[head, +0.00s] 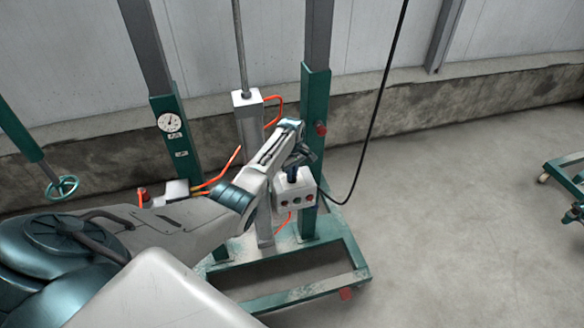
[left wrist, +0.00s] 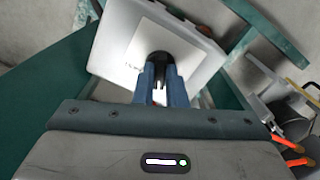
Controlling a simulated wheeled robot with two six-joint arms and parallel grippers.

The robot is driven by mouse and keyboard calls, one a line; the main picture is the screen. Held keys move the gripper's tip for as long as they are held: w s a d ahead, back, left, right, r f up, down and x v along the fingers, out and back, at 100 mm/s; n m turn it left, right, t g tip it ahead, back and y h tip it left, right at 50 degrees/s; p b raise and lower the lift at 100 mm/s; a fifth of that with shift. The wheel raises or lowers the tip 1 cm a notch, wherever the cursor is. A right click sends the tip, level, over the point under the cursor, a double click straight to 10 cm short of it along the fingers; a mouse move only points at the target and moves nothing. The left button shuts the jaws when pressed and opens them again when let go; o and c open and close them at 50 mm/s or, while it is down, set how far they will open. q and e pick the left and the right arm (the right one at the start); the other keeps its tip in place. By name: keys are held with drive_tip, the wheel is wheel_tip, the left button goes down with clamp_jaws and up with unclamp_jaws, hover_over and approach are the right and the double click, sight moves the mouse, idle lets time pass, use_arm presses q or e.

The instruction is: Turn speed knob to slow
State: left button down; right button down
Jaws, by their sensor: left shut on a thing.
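The speed knob (left wrist: 160,62) is a dark round knob on the top face of a white control box (left wrist: 112,42). In the head view the control box (head: 295,191) is fixed to a green post and has several round buttons on its front. My left gripper (left wrist: 162,86) is over the box with its blue fingers shut on the knob. In the head view the left gripper (head: 293,172) comes down on the box from above and largely hides the knob. The knob's pointer and most of the markings around it are hidden or too small to read. My right gripper is not in view.
Green posts (head: 315,130) stand on a green base frame (head: 290,297) around the box. A gauge (head: 169,122) is on the left post. Orange hoses (head: 228,168) and a black cable (head: 366,135) run close by. The floor at right is clear up to a green cart (head: 570,178).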

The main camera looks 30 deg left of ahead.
use_arm(q)
drive_tip(key=n+p, duration=0.1)
drive_tip(key=n, duration=0.2)
drive_tip(key=shift+r+p, duration=0.15)
drive_tip(key=shift+p, duration=0.25)
drive_tip(key=shift+n+p, duration=0.35)
drive_tip(key=shift+n, duration=0.55)
drive_tip(key=c, duration=1.5)
unclamp_jaws()
wheel_tip(320, 180, up, 11)
drive_tip(key=shift+f, duration=0.2)
